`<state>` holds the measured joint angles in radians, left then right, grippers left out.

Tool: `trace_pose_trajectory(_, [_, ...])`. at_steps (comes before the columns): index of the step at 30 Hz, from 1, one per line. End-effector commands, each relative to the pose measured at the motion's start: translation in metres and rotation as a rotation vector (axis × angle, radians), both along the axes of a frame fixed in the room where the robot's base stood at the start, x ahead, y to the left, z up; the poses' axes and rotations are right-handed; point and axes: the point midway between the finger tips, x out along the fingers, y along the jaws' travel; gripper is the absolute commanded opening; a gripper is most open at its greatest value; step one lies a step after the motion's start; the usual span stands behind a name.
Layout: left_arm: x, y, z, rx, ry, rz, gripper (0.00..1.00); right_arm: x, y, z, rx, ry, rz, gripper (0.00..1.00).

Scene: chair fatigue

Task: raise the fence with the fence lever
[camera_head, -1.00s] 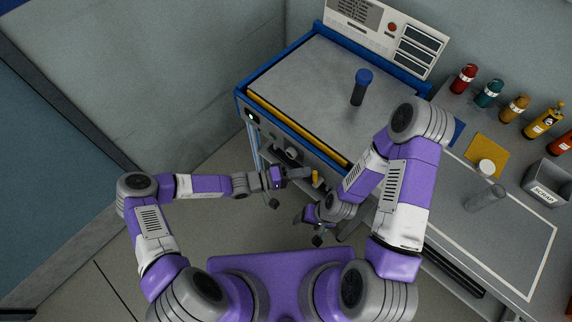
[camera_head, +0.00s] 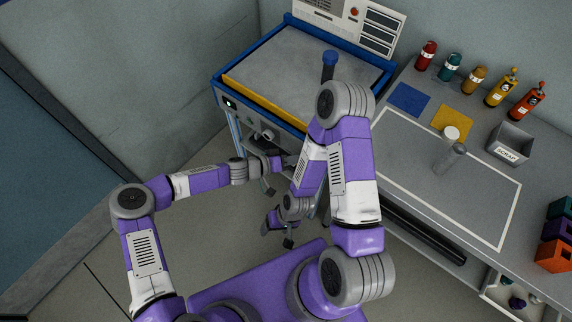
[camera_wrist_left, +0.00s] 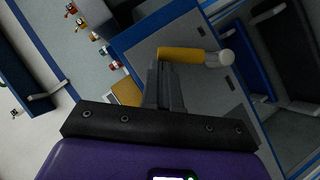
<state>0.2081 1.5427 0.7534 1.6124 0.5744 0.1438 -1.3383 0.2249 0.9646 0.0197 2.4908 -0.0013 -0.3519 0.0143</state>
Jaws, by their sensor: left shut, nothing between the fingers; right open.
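The yellow fence (camera_head: 262,106) runs along the front edge of the blue-framed bench, low against its top. The fence lever, with a yellow grip (camera_wrist_left: 181,55) and a pale rounded end, shows in the left wrist view just beyond my left fingertips. I cannot tell whether they touch it. My right gripper (camera_head: 277,234) is open and empty, low in front of the bench.
A dark post with a blue cap (camera_head: 329,66) stands on the bench top (camera_head: 290,65). A worktable at right holds several bottles (camera_head: 475,79), a blue mat (camera_head: 409,98), a yellow mat (camera_head: 450,122), a clear cylinder (camera_head: 451,158) and a grey bin (camera_head: 510,143). Open floor lies left.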

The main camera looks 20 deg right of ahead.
Motion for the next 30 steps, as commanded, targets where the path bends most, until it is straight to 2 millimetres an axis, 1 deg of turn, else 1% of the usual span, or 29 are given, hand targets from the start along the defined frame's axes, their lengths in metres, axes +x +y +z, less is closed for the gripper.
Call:
trace_pose_trajectory(6, [-0.001, -0.008, -0.001, 0.000, 0.000, -0.014, 0.00, 0.000, 0.000, -0.004, 0.000, -0.001, 0.000, 0.71])
trace_pose_trajectory(21, [0.000, -0.007, 0.001, -0.001, 0.002, -0.015, 0.00, 0.000, 0.000, -0.004, 0.000, 0.000, 0.000, 0.71])
trace_pose_trajectory(26, [0.006, 0.001, 0.014, 0.000, -0.002, -0.016, 0.00, 0.000, 0.000, 0.001, 0.000, 0.000, 0.000, 0.71])
trace_pose_trajectory(29, [0.014, 0.010, 0.029, 0.001, -0.003, -0.017, 0.00, 0.000, 0.000, 0.005, 0.000, 0.000, 0.000, 0.71])
trace_pose_trajectory(30, [0.016, 0.018, 0.034, 0.002, -0.001, -0.015, 0.00, 0.000, 0.000, 0.007, 0.000, -0.001, 0.000, 0.71])
